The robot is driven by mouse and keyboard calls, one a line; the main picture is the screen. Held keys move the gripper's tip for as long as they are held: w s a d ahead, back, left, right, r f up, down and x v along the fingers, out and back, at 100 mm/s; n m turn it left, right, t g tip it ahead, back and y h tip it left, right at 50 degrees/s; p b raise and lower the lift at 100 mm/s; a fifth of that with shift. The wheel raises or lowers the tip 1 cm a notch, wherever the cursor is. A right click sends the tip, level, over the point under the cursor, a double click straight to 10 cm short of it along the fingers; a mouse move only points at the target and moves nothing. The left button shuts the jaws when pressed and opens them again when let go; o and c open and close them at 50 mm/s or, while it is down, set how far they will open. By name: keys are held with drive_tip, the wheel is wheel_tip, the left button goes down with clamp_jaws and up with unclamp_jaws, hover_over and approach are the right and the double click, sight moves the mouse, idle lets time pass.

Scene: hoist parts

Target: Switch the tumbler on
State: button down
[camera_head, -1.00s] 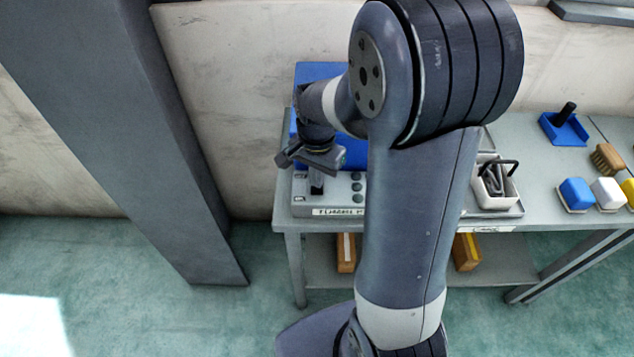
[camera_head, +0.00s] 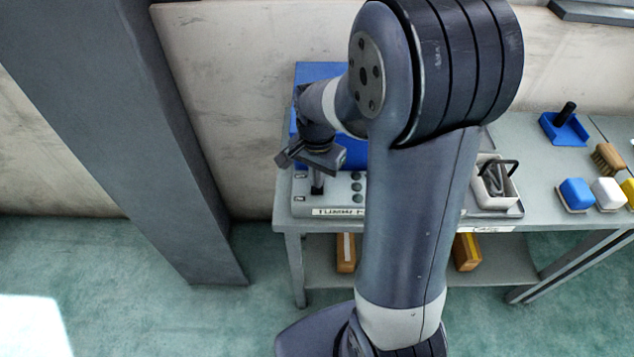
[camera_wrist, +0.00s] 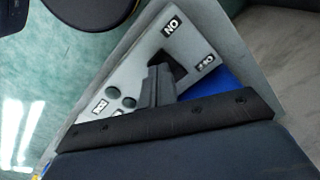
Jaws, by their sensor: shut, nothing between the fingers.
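The tumbler's grey panel (camera_head: 300,208) stands at the left end of the workbench, with a name label along its front. In the wrist view the panel (camera_wrist: 143,47) carries an ON label (camera_wrist: 172,25) and an OFF label (camera_wrist: 205,61). A dark part of the tumbler (camera_wrist: 174,64) shows between these labels, just past my fingertips. My gripper (camera_head: 317,189) points down over the left part of the panel with its fingers shut and empty. The fingers (camera_wrist: 158,80) also show in the wrist view, close to the tumbler. They hide much of it, so its lean and any contact cannot be told.
My arm hides the middle of the bench. To the right are a white bin (camera_head: 508,190), a brush (camera_head: 606,158) and several coloured blocks.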

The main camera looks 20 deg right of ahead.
drive_tip(key=shift+f+b, duration=0.65)
drive_tip(key=shift+f, duration=0.25)
drive_tip(key=shift+r, duration=0.1)
idle(0.3)
wheel_tip(320, 180, up, 7)
drive_tip(key=p, duration=0.6)
idle(0.4)
wheel_tip(320, 180, down, 7)
drive_tip(key=b, duration=0.6)
drive_tip(key=shift+f, duration=0.2)
drive_tip(key=shift+r, duration=0.2)
drive_tip(key=shift+r, duration=0.1)
